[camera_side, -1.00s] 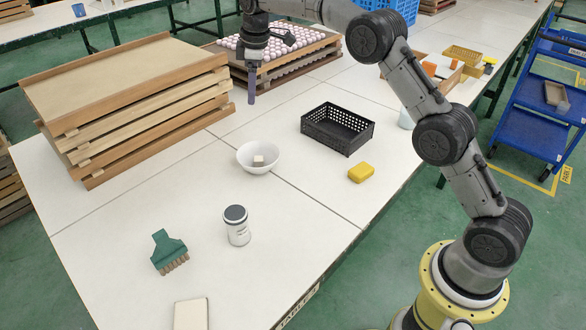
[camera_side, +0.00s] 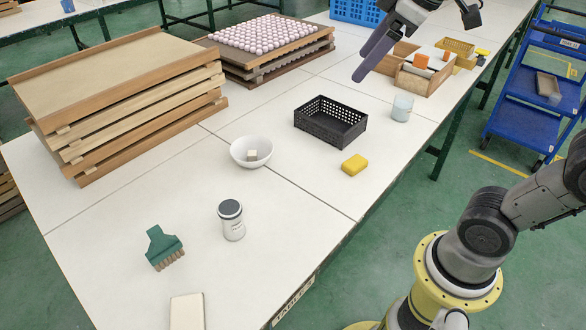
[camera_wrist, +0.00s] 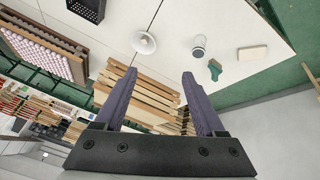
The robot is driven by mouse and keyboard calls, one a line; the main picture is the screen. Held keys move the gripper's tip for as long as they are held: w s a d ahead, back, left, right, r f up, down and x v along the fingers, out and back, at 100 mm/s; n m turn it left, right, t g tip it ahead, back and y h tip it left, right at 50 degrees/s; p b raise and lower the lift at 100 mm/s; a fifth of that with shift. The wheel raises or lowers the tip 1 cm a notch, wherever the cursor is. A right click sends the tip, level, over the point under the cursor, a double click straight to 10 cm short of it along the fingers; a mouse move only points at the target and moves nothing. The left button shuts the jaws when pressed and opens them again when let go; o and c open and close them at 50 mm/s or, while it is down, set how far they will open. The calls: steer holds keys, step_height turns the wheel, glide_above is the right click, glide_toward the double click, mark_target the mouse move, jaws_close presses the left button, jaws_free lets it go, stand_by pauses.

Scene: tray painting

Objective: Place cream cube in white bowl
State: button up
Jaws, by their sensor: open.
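The cream cube (camera_side: 252,155) sits inside the white bowl (camera_side: 238,160), which stands upright on the white table. The bowl also shows in the wrist view (camera_wrist: 144,43), where the cube is too small to make out clearly. My gripper (camera_side: 364,77) is raised above the far right part of the table, well away from the bowl. In the wrist view its two purple-grey fingers (camera_wrist: 154,82) are spread apart with nothing between them.
A black basket (camera_side: 331,124), yellow block (camera_side: 355,165) and frosted cup (camera_side: 402,107) stand right of the bowl. A grey-lidded jar (camera_side: 232,221), green brush (camera_side: 163,247) and cream block (camera_side: 187,311) lie nearer. Stacked wooden trays (camera_side: 130,105) fill the left. Table space around the bowl is clear.

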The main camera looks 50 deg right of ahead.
steer(key=s+f+m, duration=0.5)
steer(key=s+f, duration=0.6)
steer(key=f, duration=0.1)
steer(key=shift+f, duration=0.35)
